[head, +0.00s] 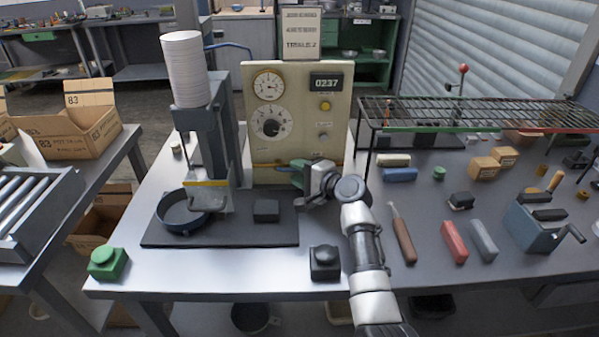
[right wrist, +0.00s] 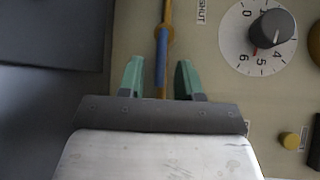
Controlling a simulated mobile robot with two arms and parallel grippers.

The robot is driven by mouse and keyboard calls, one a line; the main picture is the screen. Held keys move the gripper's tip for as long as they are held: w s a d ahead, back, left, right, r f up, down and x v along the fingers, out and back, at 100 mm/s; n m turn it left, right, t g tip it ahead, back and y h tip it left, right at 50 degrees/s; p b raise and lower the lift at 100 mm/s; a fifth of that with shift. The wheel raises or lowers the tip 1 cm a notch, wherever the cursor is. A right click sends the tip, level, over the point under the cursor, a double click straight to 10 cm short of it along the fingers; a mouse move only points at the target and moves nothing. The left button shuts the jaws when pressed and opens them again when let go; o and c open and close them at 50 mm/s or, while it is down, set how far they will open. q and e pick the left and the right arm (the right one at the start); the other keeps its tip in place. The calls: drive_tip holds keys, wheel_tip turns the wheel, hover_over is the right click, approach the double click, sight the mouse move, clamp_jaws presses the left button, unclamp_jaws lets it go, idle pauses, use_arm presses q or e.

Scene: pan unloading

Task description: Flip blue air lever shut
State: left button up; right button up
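The blue air lever (right wrist: 162,50) shows in the right wrist view as a blue sleeve on a thin brass-coloured rod, in front of the beige panel (right wrist: 205,80). A SHUT label (right wrist: 202,12) is on the panel to its right. My right gripper (right wrist: 160,72) has green fingertips, one on each side of the lever, with visible gaps. It is open. In the head view my right gripper (head: 290,170) is at the panel's lower front, and it hides the lever. My left gripper is not in view.
The beige panel (head: 335,120) carries dials and a display. A press column (head: 207,140) with a stack of white discs and a dark pan (head: 182,214) are left of my gripper. A black block (head: 266,210) lies on the mat. A wire rack (head: 480,115) stands right.

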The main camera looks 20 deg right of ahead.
clamp_jaws()
drive_tip(key=shift+r+p, duration=0.3)
drive_tip(key=shift+p, duration=0.3)
drive_tip(key=r+n+p, duration=0.1)
drive_tip(key=p, duration=0.2)
drive_tip(key=r+g+h+p, duration=0.1)
drive_tip(key=p, duration=0.2)
drive_tip(key=n+g+h+p, duration=0.1)
drive_tip(key=p, duration=0.2)
drive_tip(key=shift+a+r+n+p, duration=0.25)
drive_tip(key=shift+r+n+p, duration=0.05)
drive_tip(key=shift+r+p, duration=0.1)
use_arm(q)
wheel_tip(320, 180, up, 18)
drive_tip(key=p, duration=0.6)
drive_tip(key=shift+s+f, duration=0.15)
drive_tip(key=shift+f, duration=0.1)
use_arm(e)
drive_tip(key=shift+w+a+r+n+g+h, duration=0.3)
drive_tip(key=shift+a+n+g+h, duration=0.55)
drive_tip(key=shift+h, duration=0.85)
drive_tip(key=shift+w+a+r+n+g+h, duration=0.3)
drive_tip(key=shift+a+n+g+h, duration=0.5)
drive_tip(key=shift+h, duration=0.9)
drive_tip(key=shift+w+a+r+n+g+h, duration=0.25)
drive_tip(key=shift+a+n+g+h, duration=0.5)
drive_tip(key=shift+n+h, duration=0.75)
drive_tip(key=shift+s+a+r+m, duration=0.1)
drive_tip(key=shift+a+m, duration=0.05)
drive_tip(key=shift+m, duration=0.1)
